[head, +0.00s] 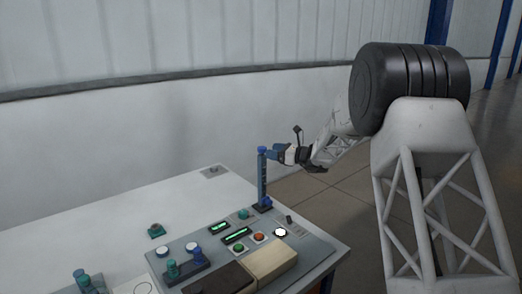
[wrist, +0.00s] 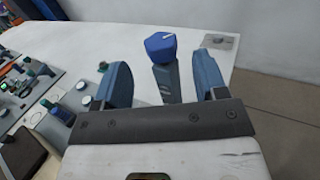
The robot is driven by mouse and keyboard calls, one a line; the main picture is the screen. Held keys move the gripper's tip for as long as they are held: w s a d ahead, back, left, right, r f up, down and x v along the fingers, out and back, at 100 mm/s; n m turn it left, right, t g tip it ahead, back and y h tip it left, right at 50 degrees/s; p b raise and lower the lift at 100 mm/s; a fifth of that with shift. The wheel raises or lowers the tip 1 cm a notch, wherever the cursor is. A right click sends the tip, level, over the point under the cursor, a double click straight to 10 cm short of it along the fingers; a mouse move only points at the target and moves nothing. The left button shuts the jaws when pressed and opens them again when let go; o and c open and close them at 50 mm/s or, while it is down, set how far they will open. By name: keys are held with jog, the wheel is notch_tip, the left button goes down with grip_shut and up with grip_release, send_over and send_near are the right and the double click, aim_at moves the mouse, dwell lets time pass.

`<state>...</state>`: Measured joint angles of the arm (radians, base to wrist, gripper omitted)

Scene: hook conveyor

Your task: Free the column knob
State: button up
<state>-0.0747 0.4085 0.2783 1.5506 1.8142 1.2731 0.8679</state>
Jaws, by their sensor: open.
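The column (head: 262,178) is a slim blue-grey post standing on the panel near the table's far right side, with a blue knob (head: 262,149) on top. In the wrist view the blue knob (wrist: 160,46) shows a white mark on its top and sits above the dark column (wrist: 166,84). My gripper (head: 274,153) is at knob height, just right of the column. In the wrist view its two blue fingers (wrist: 162,66) are spread, with the knob and column showing in the gap between them. Nothing is held. Whether the fingers touch the knob cannot be told.
The white table (head: 90,222) carries a grey panel with lit green displays (head: 237,235), push buttons (head: 258,237), a beige block (head: 270,262) and several teal and blue knobs. A small grey plate (head: 213,171) lies at the back corner. Open floor lies to the right.

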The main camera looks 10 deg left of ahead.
aim_at(261, 147)
jog(key=shift+x, duration=3)
jog(key=c, duration=0.9)
